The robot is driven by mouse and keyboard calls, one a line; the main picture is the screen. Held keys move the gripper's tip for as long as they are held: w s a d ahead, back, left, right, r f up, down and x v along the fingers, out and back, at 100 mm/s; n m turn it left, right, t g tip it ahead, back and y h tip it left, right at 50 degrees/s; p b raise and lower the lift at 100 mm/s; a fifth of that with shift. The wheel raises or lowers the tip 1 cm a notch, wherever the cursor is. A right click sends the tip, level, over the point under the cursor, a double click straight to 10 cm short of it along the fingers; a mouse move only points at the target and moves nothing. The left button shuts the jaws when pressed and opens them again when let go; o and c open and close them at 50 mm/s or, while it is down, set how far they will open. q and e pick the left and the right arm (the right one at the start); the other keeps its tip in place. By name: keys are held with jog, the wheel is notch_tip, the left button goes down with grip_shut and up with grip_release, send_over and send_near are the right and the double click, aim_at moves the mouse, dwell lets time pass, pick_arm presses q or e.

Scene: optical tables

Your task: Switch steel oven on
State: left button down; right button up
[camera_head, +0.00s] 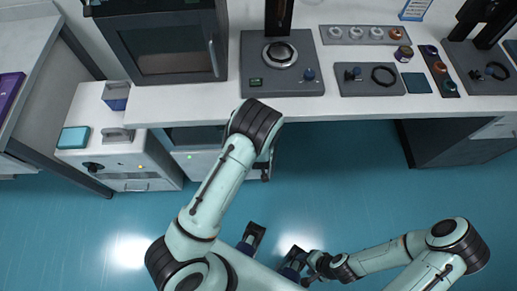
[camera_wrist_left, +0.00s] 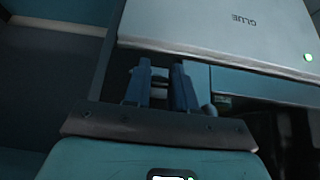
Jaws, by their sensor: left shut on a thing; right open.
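A grey oven-like cabinet (camera_head: 168,47) with a windowed door and an upright handle stands on the counter at the upper left of the head view. No power switch can be made out on it. My left arm reaches up to the counter's front edge; its gripper is hidden there. In the left wrist view, the left gripper's (camera_wrist_left: 160,77) two blue fingers are close around a small pale part, too dark to identify. My right gripper (camera_head: 270,250) is open and empty above the floor, low in the head view.
A silver box (camera_wrist_left: 215,32) marked GLUE, with a green light, is close beyond the left fingers. The white counter (camera_head: 200,104) carries a hotplate-like device (camera_head: 255,85) and several knob panels. A low white cabinet (camera_head: 122,162) stands at left. The blue floor (camera_head: 345,185) is open.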

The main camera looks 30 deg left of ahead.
jog(key=shift+w+r, duration=0.1)
jog(key=shift+r, duration=0.25)
pick_arm(q)
jog(key=c, duration=0.9)
grip_release()
jog(key=shift+r, duration=0.1)
jog(key=p+v, duration=0.3)
jog(key=v, duration=1)
jog(key=shift+w+a+r, duration=0.1)
jog(key=shift+a+r, duration=0.05)
jog(key=shift+r, duration=0.2)
pick_arm(e)
jog(key=r, duration=0.1)
jog(key=w+r, duration=0.1)
jog(key=r, duration=0.1)
